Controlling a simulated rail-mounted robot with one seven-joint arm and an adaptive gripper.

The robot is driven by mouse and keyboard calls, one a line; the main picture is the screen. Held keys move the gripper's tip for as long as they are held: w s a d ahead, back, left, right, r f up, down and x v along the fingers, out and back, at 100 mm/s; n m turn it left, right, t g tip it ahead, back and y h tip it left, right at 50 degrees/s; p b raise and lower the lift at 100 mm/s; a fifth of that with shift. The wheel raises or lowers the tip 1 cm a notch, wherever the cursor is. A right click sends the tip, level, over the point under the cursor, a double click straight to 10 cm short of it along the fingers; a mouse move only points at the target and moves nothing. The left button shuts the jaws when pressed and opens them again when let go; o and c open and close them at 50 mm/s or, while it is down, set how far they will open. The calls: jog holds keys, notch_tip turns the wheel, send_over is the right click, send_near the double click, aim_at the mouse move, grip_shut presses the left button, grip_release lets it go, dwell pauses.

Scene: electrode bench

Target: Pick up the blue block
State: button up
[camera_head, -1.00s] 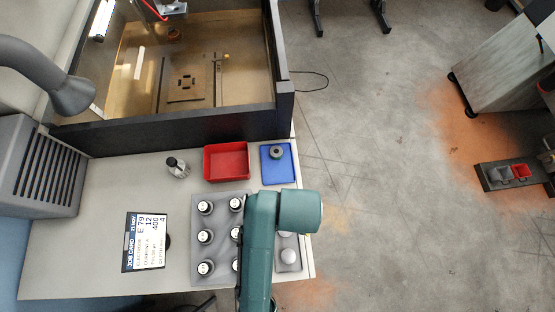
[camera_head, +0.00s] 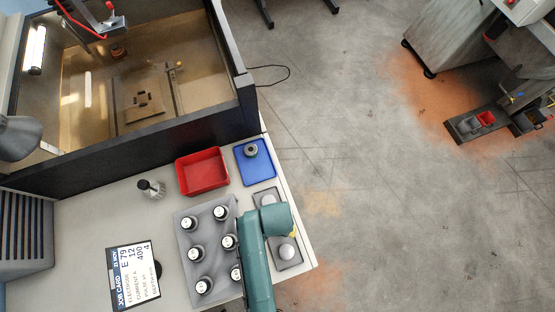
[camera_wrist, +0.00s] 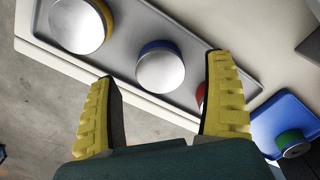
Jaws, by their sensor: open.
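In the wrist view a round piece with a silver top and a blue band (camera_wrist: 148,46) stands on a narrow grey tray (camera_wrist: 117,51); it is the blue piece I see there. My gripper (camera_wrist: 162,70) is open, its yellow ribbed fingers apart, with the blue-banded piece showing between the fingertips. Nothing is held. I cannot tell the height gap to it. In the head view my arm covers the middle of this tray (camera_head: 291,267), hiding the blue-banded piece.
On the same tray are a yellow-banded piece (camera_wrist: 78,27) and a red-banded piece (camera_wrist: 202,94), partly behind a finger. A green-banded piece (camera_wrist: 291,143) stands on a blue tray (camera_wrist: 270,124). A red bin (camera_head: 202,172) and grey rack (camera_head: 187,218) stand nearby.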

notch_tip(320, 180, down, 2)
jog(key=shift+f, duration=0.1)
jog(key=c, duration=1.4)
notch_tip(320, 180, up, 10)
jog(key=shift+f, duration=0.25)
jog(key=shift+r+p, duration=5.5)
jog(key=shift+r, duration=3.15)
